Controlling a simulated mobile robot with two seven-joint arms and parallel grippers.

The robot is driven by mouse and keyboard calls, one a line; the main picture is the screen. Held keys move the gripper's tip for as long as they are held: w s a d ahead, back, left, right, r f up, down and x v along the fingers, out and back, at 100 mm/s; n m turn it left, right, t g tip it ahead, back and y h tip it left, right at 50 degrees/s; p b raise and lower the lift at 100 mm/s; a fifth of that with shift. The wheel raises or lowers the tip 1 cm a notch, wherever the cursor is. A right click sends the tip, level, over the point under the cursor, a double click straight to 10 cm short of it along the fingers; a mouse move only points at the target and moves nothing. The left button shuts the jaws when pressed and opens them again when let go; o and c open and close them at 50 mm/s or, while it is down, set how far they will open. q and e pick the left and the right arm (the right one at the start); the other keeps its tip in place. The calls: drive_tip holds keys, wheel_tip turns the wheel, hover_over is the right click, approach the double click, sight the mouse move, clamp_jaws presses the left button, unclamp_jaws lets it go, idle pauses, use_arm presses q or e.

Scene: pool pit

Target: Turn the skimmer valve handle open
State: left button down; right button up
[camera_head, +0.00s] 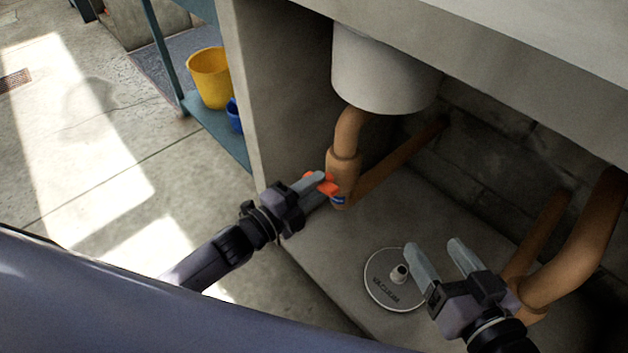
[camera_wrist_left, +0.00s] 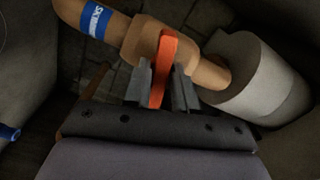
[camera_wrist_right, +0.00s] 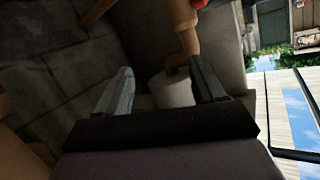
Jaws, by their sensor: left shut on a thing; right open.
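The skimmer valve handle is an orange-red lever (camera_head: 323,184) on a brown pipe under a white cylinder (camera_head: 383,70). In the left wrist view the handle (camera_wrist_left: 163,62) stands between the fingers of my left gripper (camera_wrist_left: 162,88), which is shut on it. The pipe there bears a blue label (camera_wrist_left: 96,19) with partly visible white letters. In the head view my left gripper (camera_head: 318,182) reaches the handle from the left. My right gripper (camera_head: 432,255) is open and empty, above the pit floor near the vacuum plate. It also shows open in the right wrist view (camera_wrist_right: 165,82).
A round plate marked VACUUM (camera_head: 378,298) with a central knob lies on the pit floor. Brown pipes (camera_head: 580,255) stand at the right. A concrete slab (camera_head: 520,45) overhangs the pit. A yellow bucket (camera_head: 209,78) and a blue one (camera_head: 234,115) are on a shelf at the left.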

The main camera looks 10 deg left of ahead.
use_arm(q)
drive_tip(key=n+p, duration=0.6)
drive_tip(key=n, duration=0.8)
use_arm(e)
drive_tip(key=shift+s+d+r+g+h, duration=0.2)
drive_tip(key=shift+d+r+g+h, duration=0.15)
drive_tip(key=shift+r+g+h, duration=0.2)
use_arm(q)
drive_tip(key=shift+n, duration=0.3)
use_arm(e)
drive_tip(key=shift+f, duration=0.1)
drive_tip(key=shift+d, duration=0.1)
use_arm(q)
drive_tip(key=c, duration=0.9)
unclamp_jaws()
